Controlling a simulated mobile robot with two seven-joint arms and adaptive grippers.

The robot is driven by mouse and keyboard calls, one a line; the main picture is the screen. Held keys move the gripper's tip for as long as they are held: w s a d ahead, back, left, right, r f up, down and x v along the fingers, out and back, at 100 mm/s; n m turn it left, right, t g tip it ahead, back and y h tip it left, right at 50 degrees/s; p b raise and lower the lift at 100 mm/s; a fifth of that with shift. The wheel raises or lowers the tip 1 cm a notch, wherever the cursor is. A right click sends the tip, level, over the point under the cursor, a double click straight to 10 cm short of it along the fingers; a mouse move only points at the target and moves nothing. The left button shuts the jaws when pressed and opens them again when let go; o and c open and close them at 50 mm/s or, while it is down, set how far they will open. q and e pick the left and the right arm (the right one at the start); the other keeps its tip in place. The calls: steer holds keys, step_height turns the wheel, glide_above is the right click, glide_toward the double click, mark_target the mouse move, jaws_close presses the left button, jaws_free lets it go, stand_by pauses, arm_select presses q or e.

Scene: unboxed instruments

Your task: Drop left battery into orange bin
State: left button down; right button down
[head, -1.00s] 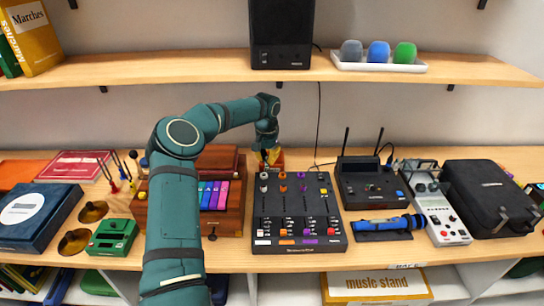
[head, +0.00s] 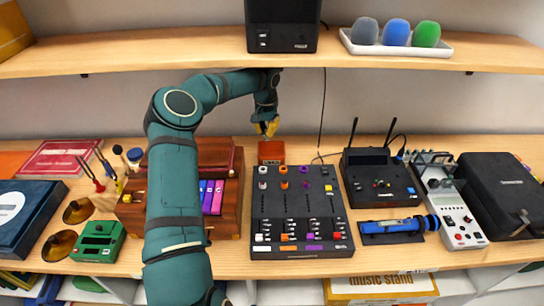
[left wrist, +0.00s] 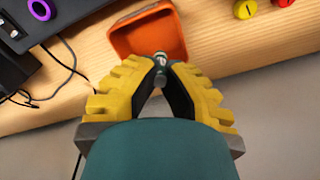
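The orange bin (head: 271,152) stands at the back of the table, behind the black mixer. It also shows in the left wrist view (left wrist: 124,42), open side toward the camera. My left gripper (head: 267,128), with yellow fingers, is above the bin in the head view. In the left wrist view my left gripper (left wrist: 160,72) has its fingertips closed together on a small dark cylinder with a pale end, which looks like the battery (left wrist: 160,58). The fingertips overlap the bin's near edge in that view. Most of the battery is hidden by the fingers. My right gripper is not in view.
The black mixer (head: 295,205) is in front of the bin, and a wooden box (head: 228,205) is on its left. A black receiver with antennas (head: 382,180) is on the right. A shelf (head: 200,52) hangs over the back. A cable (left wrist: 60,80) runs left of the bin.

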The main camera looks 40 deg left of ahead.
mark_target(266, 141)
arm_select(q)
steer(key=shift+f+b, duration=1.6)
steer(key=shift+f, duration=1.2)
steer(key=c, duration=1.1)
jaws_free()
steer(key=shift+o, duration=0.2)
steer(key=shift+r, duration=0.1)
